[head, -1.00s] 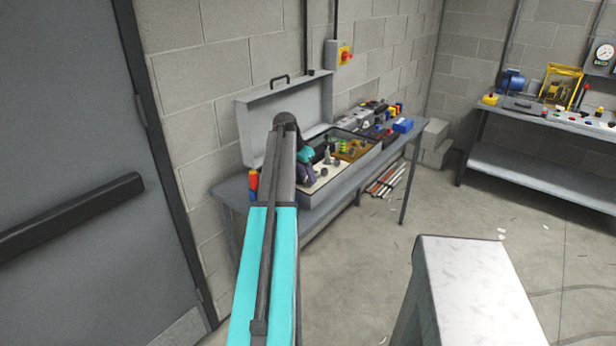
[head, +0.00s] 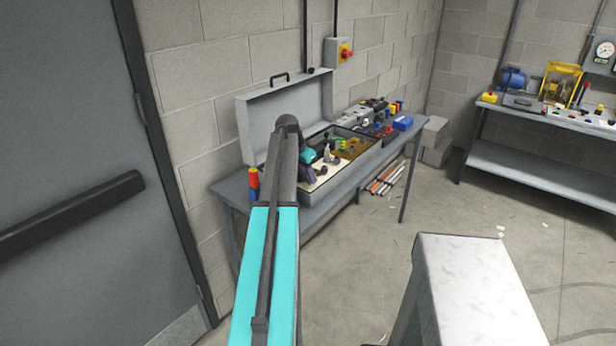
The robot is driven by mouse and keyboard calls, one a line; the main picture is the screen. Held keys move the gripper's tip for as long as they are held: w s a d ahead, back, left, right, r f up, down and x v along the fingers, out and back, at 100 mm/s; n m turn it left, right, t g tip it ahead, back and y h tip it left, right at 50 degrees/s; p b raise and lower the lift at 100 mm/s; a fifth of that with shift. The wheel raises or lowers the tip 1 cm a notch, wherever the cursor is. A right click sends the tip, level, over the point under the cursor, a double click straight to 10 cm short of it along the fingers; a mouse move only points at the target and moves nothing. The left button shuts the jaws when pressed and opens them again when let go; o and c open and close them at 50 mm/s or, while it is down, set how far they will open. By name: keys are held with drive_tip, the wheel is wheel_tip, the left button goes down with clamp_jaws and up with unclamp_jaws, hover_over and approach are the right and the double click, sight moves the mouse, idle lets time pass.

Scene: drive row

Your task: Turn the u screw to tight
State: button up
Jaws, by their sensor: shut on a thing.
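An open grey case (head: 360,170) stands on the bench by the wall, with its lid raised at the back. Inside is a pale panel (head: 318,184) with several small fittings, and an amber part lies to the right. My arm reaches into the left of the case. My gripper (head: 314,174) is small and partly hidden behind the arm, low over the pale panel. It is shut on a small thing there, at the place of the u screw. The screw itself and its marks are too small and covered to make out.
The raised lid (head: 290,108) stands close behind my arm. Red and blue cylinders (head: 253,184) stand left of the case. A blue box (head: 402,123) and other parts lie to its right.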

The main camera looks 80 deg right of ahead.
drive_tip(key=shift+n, duration=0.4)
drive_tip(key=o, duration=0.8)
drive_tip(key=shift+r, duration=0.1)
drive_tip(key=b+v, duration=0.3)
drive_tip(key=v, duration=1)
drive_tip(key=shift+a+r, duration=0.3)
